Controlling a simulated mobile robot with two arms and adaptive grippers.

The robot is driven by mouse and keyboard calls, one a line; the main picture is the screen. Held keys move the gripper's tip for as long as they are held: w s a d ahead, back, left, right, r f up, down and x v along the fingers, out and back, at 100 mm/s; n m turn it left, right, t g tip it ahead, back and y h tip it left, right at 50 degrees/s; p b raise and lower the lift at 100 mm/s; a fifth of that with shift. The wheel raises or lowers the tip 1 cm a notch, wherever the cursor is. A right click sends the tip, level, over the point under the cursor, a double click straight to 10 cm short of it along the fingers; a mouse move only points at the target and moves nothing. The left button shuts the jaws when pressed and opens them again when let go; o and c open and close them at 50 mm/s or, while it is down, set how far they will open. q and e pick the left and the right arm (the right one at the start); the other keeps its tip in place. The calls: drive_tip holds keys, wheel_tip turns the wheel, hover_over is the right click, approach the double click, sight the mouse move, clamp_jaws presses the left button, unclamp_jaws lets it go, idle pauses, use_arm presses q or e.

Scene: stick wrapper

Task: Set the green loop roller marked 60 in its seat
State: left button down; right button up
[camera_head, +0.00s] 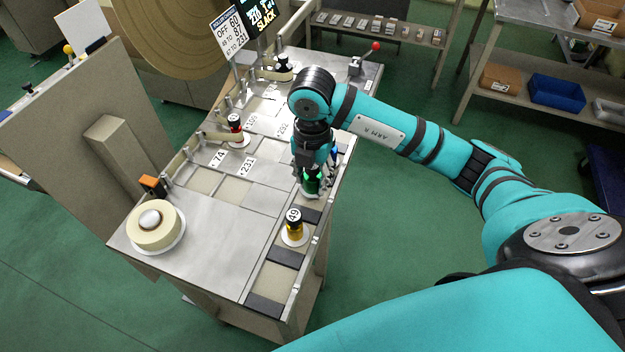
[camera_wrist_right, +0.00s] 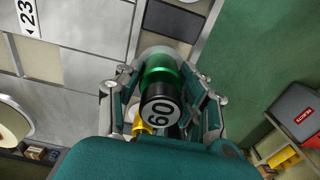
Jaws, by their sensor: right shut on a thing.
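The green loop roller (camera_wrist_right: 158,75) with a black end marked 60 is between the fingers of my right gripper (camera_wrist_right: 160,88), which is shut on it. In the head view the green roller (camera_head: 312,182) shows below my right gripper (camera_head: 311,176), over the strip along the table's right edge. Its lower end is hidden, so I cannot tell whether it touches the strip. My left gripper is not in view.
The steel table (camera_head: 205,235) has shallow bays with number cards such as 74 and 231. A red roller (camera_head: 235,124) stands by the belt on the left. A cream tape roll (camera_head: 155,225) sits at the front left. A red-knobbed lever (camera_head: 366,57) stands at the back.

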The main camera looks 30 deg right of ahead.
wheel_tip(320, 180, down, 2)
drive_tip(key=shift+s+f, duration=0.1)
drive_tip(key=shift+f, duration=0.1)
drive_tip(key=shift+f, duration=0.2)
drive_tip(key=o, duration=1.2)
drive_tip(key=shift+r, duration=0.25)
wheel_tip(320, 180, up, 12)
